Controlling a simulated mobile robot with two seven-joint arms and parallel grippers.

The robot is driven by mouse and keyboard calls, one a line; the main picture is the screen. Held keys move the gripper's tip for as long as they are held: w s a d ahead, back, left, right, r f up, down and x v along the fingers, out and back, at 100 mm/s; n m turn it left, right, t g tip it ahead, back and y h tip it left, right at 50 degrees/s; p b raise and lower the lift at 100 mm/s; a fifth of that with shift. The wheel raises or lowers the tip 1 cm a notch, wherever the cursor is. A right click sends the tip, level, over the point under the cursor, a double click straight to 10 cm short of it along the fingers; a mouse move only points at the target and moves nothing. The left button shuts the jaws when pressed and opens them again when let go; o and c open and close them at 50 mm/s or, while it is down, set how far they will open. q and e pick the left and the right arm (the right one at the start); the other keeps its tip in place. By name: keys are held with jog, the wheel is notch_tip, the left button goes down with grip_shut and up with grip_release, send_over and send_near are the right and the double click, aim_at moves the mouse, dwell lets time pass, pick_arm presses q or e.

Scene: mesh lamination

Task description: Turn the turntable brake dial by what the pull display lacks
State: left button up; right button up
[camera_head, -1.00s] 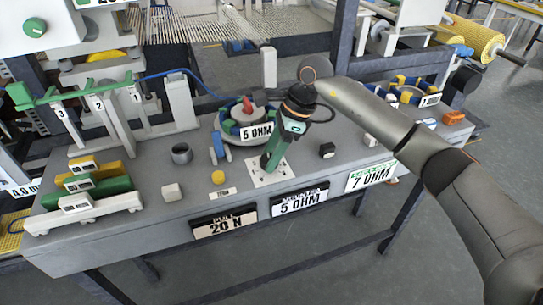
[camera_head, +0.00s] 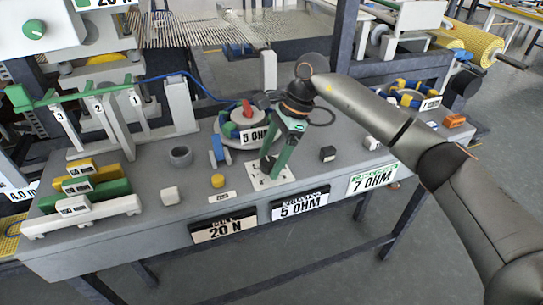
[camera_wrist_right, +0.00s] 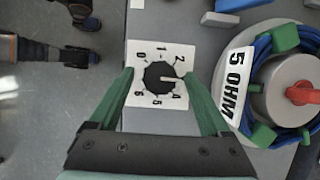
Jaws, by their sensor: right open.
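The brake dial (camera_wrist_right: 160,77) is a black knob on a white plate marked 0 to 6. My right gripper (camera_head: 270,172) is open over the plate. In the right wrist view its green fingers (camera_wrist_right: 160,75) stand either side of the dial; contact cannot be told. The pull display (camera_head: 224,229) on the bench front reads 20 N. The turntable (camera_head: 232,131) carries a blue coil with a red knob and a 5 OHM tag.
Near the dial stand a yellow button (camera_head: 217,181), a blue part (camera_head: 219,153) and a black block (camera_head: 328,154). Coloured bars (camera_head: 90,190) lie at the left.

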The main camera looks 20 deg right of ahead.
jog(key=shift+d+r, duration=0.15)
jog(key=shift+r, duration=0.15)
jog(key=v, duration=1.2)
jog(key=shift+s+f, duration=0.1)
